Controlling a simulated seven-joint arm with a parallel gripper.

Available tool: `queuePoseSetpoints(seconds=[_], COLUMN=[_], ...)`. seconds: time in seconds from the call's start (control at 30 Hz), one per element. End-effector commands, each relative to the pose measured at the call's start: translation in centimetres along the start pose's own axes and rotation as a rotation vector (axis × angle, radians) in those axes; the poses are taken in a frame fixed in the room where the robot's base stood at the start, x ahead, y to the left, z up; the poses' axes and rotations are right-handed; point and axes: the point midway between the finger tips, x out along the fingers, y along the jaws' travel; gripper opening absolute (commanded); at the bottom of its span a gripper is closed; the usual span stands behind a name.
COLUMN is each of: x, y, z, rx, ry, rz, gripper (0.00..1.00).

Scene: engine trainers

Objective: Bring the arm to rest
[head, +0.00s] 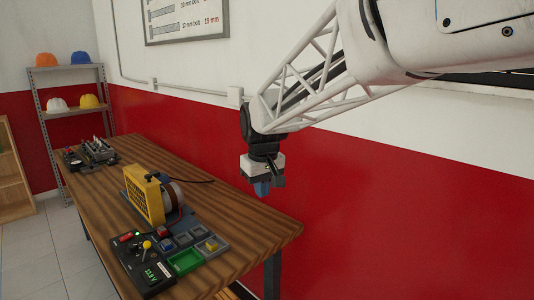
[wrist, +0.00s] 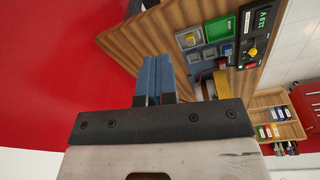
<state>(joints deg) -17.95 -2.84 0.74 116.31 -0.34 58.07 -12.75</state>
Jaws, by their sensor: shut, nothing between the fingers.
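My gripper (head: 262,188) hangs in the air near the right end of the wooden table (head: 272,228), in front of the red wall. It points downward, and its blue fingers are together with nothing between them. In the wrist view the closed blue fingers of my gripper (wrist: 157,76) show side by side, with the table edge and its devices beyond them. My white lattice arm reaches in from the upper right in the head view.
The table bears a yellow-framed machine (head: 144,195), a black meter panel (head: 150,267), a green tray (head: 186,262) and an engine block (head: 97,150) at the far end. A shelf (head: 72,114) with several helmets stands behind. Space right of the table looks clear.

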Motion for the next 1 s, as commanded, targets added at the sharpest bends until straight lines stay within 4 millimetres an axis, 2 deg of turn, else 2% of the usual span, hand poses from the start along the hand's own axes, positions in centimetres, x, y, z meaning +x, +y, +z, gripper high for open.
queuePoseSetpoints(seconds=[0.03, 0.43, 0.73, 1.0], x=[-0.3, -1.4, -1.3, -0.4], y=[0.5, 2.6, 3.1, 2.9], z=[1.5, 11.8, 19.6, 26.3], rx=[0.021, 0.169, 0.28, 0.38], ry=[0.004, 0.027, 0.045, 0.06], rz=[0.003, 0.021, 0.036, 0.049], gripper=[0.0, 0.0, 0.0, 0.0])
